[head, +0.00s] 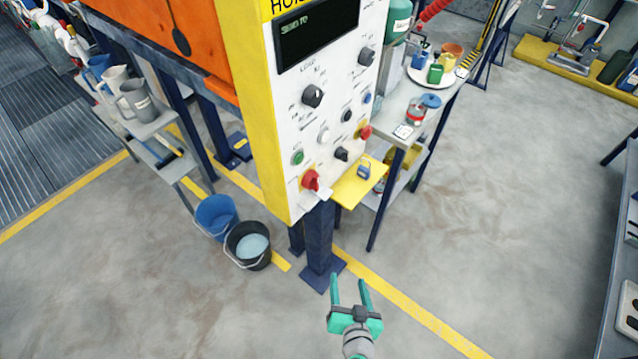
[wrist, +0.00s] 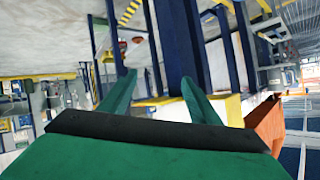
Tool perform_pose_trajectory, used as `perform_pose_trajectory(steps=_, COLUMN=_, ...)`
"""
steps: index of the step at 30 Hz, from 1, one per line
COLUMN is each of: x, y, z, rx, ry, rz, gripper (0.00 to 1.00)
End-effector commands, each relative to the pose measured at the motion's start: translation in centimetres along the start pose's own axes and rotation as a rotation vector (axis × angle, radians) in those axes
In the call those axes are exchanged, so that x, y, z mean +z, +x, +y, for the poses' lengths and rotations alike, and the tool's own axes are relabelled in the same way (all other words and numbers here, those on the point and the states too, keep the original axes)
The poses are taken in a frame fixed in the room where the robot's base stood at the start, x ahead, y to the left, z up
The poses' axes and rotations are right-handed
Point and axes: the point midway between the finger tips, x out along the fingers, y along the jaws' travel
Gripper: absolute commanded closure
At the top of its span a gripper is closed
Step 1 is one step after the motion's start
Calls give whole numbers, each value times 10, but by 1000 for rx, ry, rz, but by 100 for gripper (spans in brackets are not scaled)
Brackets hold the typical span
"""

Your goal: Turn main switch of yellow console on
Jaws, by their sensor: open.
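The yellow console (head: 243,95) stands upright on a dark blue post in the head view, with a white front panel of knobs and buttons. No readable label shows which control is the main switch. My gripper (head: 349,281) is open and empty, below the panel and apart from it, near the post's foot. Its two green fingers also show in the wrist view (wrist: 158,78), with nothing between them.
A yellow shelf (head: 345,194) juts out beside the red knob. A blue bucket (head: 214,214) and a black bucket (head: 248,246) stand on the floor left of the post (head: 319,240). A side table (head: 438,110) with containers stands behind right.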

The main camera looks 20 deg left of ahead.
Motion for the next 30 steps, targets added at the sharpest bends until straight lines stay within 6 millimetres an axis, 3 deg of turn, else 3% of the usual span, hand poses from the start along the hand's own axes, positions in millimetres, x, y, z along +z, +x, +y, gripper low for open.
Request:
perform_pose_trajectory(steps=3, x=-35, y=28, z=-10, rx=-133, ry=-29, rz=15, gripper=43)
perform_pose_trajectory(steps=9, x=-101, y=50, z=-33, rx=-387, ry=-127, rz=67, gripper=43)
perform_pose_trajectory(steps=13, x=-149, y=49, z=-49, rx=-557, ry=-226, rz=127, gripper=43)
perform_pose_trajectory(steps=18, x=-202, y=31, z=-63, rx=-745, ry=-368, rz=214, gripper=43)
perform_pose_trajectory(steps=24, x=-234, y=12, z=-70, rx=-868, ry=-479, rz=282, gripper=43)
perform_pose_trajectory(steps=30, x=-240, y=12, z=-79, rx=-897, ry=-505, rz=298, gripper=43)
